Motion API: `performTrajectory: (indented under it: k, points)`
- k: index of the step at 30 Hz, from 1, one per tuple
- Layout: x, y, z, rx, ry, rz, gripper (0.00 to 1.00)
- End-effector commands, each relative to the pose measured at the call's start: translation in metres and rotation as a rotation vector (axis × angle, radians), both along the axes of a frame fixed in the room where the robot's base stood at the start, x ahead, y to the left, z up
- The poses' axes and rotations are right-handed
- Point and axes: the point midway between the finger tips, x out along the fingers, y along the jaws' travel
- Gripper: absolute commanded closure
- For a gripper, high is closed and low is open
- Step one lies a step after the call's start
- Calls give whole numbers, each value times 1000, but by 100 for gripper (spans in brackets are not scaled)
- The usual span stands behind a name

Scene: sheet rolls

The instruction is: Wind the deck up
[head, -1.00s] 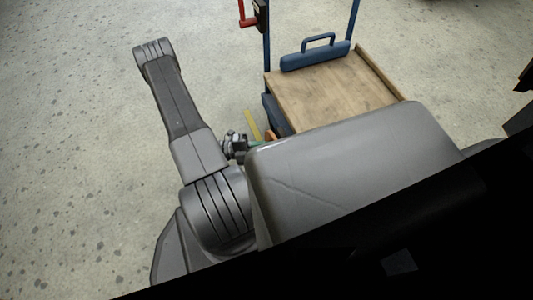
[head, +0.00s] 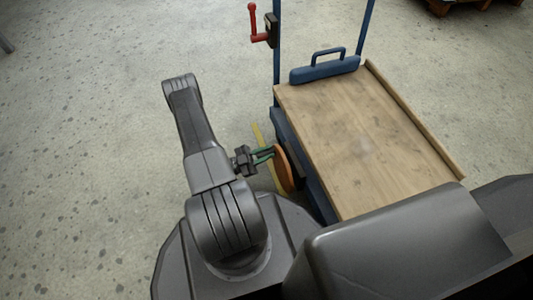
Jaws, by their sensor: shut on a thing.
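The deck (head: 350,130) is a flat wooden board with a raised lip along its right side, on a blue cart frame. A crank with a red handle (head: 254,22) sits on a dark box on the left blue post. My gripper (head: 269,153) is low at the deck's left side, away from the red crank. Its green fingers are shut on the near edge of an orange-brown disc (head: 284,170). The disc stands upright beside the blue frame. The exact contact is small and partly hidden.
A blue handle bar (head: 325,68) rises at the deck's far edge, between two blue posts. A wooden pallet (head: 460,5) lies far right.

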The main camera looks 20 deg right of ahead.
Motion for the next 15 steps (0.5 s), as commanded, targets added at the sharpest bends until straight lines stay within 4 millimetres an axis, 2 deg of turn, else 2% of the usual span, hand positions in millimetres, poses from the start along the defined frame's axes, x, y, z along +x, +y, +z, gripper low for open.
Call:
performTrajectory:
  k: [9, 15]
  points:
    - [8, 1, -15, -7, 225, 6, 100]
    - [9, 1, -21, -9, 312, 6, 100]
